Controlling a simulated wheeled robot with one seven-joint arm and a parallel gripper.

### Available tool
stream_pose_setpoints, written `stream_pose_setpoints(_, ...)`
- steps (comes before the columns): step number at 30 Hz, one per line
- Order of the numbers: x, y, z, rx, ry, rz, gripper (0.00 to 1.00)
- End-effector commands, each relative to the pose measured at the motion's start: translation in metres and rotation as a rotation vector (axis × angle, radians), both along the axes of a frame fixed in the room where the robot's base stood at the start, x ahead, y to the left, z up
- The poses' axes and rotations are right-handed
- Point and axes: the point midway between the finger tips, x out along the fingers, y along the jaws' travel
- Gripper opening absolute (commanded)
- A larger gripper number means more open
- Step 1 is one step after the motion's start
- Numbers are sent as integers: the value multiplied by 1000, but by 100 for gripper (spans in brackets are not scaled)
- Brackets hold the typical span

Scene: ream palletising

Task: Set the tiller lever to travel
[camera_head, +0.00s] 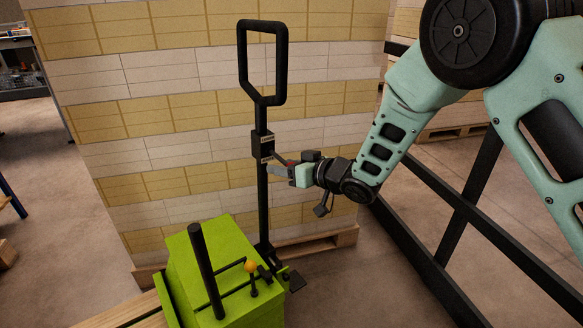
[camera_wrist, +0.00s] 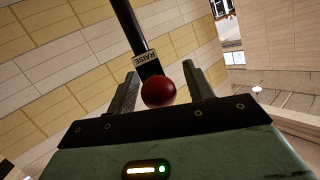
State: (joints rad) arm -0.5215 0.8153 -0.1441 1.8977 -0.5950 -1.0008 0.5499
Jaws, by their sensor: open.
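The black tiller (camera_head: 263,190) stands upright with a loop handle on top. A black box (camera_head: 262,145) with small pale labels sits partway up its shaft. A thin lever (camera_head: 280,160) slants down and right from this box towards my gripper (camera_head: 283,171). In the wrist view, the lever's red ball knob (camera_wrist: 158,92) sits between the two open fingers of my gripper (camera_wrist: 160,78). A label reading RAISE (camera_wrist: 146,58) shows just behind the knob. I cannot tell whether either finger touches the knob, and the travel mark is not readable.
The green truck body (camera_head: 215,262) stands below, with a black post (camera_head: 206,270) and a separate orange ball-topped lever (camera_head: 251,267). A tall wall of stacked reams (camera_head: 165,110) on a pallet (camera_head: 320,243) rises behind the tiller. A dark rail frame (camera_head: 455,225) stands at right.

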Motion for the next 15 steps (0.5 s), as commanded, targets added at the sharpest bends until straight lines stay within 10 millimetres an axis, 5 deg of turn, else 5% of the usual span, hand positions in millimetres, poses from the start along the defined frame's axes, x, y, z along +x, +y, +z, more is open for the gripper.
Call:
stream_pose_setpoints(5, -8, -11, 4, 1, 1, -2, 52)
stream_pose_setpoints(15, -53, -69, 22, 1, 1, -4, 52)
